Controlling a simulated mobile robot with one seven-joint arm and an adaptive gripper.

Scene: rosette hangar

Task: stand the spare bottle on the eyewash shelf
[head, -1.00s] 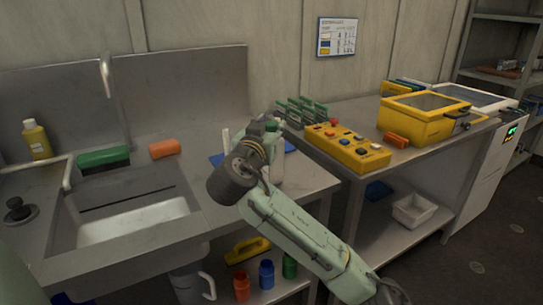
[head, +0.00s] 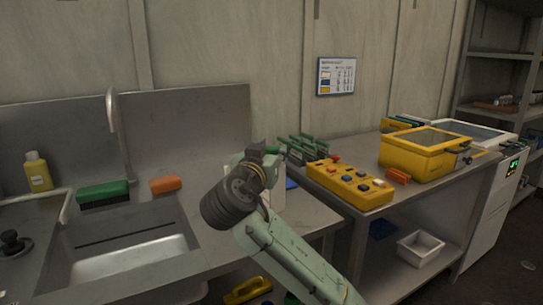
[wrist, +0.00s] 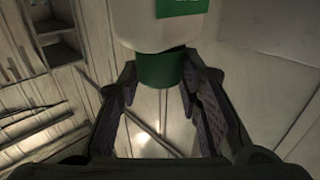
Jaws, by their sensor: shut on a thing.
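The spare bottle (wrist: 172,28) is white with a green label and a green cap (wrist: 160,68). In the wrist view it fills the top, cap end toward my gripper (wrist: 160,78), whose two fingers are shut around the cap. In the head view my gripper (head: 262,160) is above the right end of the sink counter. I cannot identify an eyewash shelf in either view.
The sink (head: 125,250) is at left, with a tap (head: 110,110), a yellow bottle (head: 38,172), a green brush (head: 103,193) and an orange block (head: 165,184). At right, a bench holds a yellow button box (head: 350,185) and a yellow case (head: 425,155). Grey shelving (head: 500,105) stands at far right.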

